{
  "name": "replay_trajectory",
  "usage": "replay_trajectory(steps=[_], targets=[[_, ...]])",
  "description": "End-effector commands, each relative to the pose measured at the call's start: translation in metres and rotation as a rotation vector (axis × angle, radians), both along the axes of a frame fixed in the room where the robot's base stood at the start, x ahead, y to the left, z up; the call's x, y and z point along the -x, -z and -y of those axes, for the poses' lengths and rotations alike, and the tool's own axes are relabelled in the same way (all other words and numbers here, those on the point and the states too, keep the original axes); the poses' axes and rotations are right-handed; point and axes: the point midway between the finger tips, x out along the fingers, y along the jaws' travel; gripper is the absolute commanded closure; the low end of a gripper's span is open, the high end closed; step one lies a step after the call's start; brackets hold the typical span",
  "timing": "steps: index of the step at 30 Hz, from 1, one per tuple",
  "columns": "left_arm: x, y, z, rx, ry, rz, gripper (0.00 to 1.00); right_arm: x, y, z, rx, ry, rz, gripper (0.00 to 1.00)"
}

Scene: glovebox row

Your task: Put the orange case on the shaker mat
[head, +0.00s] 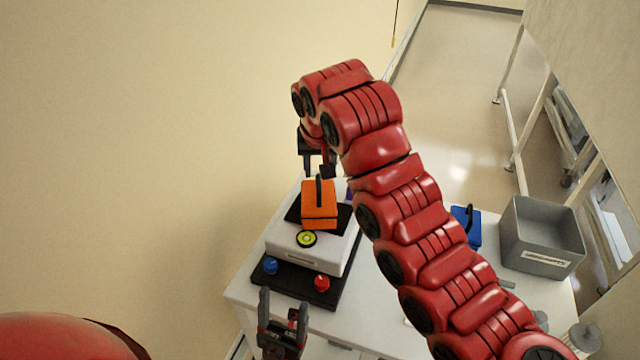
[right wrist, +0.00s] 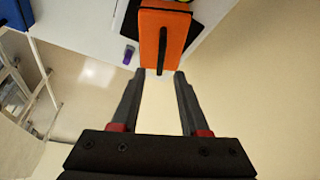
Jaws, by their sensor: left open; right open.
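The orange case (head: 319,208) stands upright, black handle up, on the black shaker mat (head: 341,222) atop the white shaker (head: 290,251). It appears to rest on the mat. In the right wrist view the case (right wrist: 164,35) lies just beyond my fingertips. My right gripper (head: 318,168) is open and empty, just behind and above the case. In its wrist view the right gripper (right wrist: 157,75) has the handle's end between its fingertips in the picture, with no visible contact. My left gripper (head: 283,312) is open and empty in front of the shaker's black base.
A blue knob (head: 271,265) and a red knob (head: 322,283) sit on the black base, and a yellow-green disc (head: 306,239) on the shaker. A purple object (right wrist: 128,55) lies beside the shaker.

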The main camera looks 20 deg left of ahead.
Motion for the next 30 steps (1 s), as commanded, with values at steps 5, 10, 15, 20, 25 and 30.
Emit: replay_trajectory(steps=[5, 10, 15, 20, 25, 30], targets=[[0.000, 0.002, 0.000, 0.000, 0.000, 0.000, 0.31, 0.009, -0.031, 0.006, 0.002, 0.002, 0.007, 0.55], [0.000, 0.003, 0.000, 0.000, 0.000, 0.000, 0.31, 0.015, -0.040, 0.007, 0.004, 0.003, 0.001, 0.55], [0.000, 0.003, 0.000, 0.000, 0.000, 0.000, 0.31, 0.016, -0.043, 0.007, 0.003, 0.002, 0.000, 0.55], [0.000, 0.003, 0.000, 0.000, 0.000, 0.000, 0.31, 0.016, -0.043, 0.007, 0.003, 0.002, 0.000, 0.55], [0.000, 0.002, 0.000, 0.000, 0.000, 0.001, 0.31, 0.016, -0.043, 0.007, 0.003, 0.002, 0.000, 0.55], [0.000, -0.019, 0.000, 0.000, 0.000, 0.000, 0.31, 0.016, -0.065, 0.007, 0.002, 0.002, 0.001, 0.55]])
